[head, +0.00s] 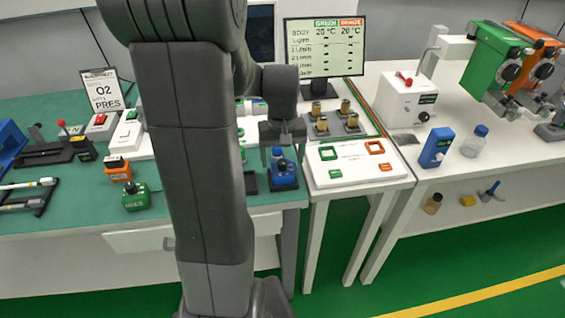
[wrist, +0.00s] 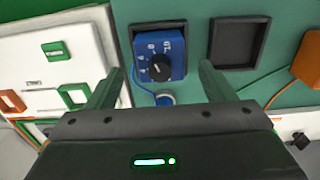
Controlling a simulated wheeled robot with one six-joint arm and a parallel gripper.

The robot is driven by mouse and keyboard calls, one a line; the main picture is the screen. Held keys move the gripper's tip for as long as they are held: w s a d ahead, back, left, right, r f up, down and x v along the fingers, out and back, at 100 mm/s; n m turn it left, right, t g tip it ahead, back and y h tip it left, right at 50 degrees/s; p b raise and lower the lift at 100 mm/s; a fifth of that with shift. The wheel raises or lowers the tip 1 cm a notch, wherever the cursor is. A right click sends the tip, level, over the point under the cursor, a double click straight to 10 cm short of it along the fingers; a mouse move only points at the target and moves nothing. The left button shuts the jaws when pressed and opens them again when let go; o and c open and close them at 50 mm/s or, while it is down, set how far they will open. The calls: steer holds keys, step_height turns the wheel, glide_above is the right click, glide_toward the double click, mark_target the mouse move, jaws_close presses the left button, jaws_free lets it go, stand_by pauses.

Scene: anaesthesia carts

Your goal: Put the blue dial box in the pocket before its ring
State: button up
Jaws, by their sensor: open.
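The blue dial box (wrist: 158,52), with a black knob and white marks, lies over a dark square pocket (wrist: 132,34) in the wrist view; I cannot tell if it is fully seated. It shows in the head view (head: 284,178) near the green table's right end. A round blue cap-like part adjoins it. An empty dark pocket (wrist: 238,42) is beside it. My gripper (wrist: 160,82) is open and empty, its fingers apart on either side of the box's near end. On the white board are a green square ring (head: 328,153) and an orange one (head: 375,147); no blue ring is clear.
Left of my arm stand a green box (head: 137,197) and an orange box (head: 118,171). The white board (head: 350,170) borders the blue box's right side. Several brass-topped posts stand behind it. Another blue box (head: 436,147) and a bottle (head: 475,142) stand farther right.

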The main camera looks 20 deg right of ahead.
step_height(320, 180, up, 9)
stand_by(0.3)
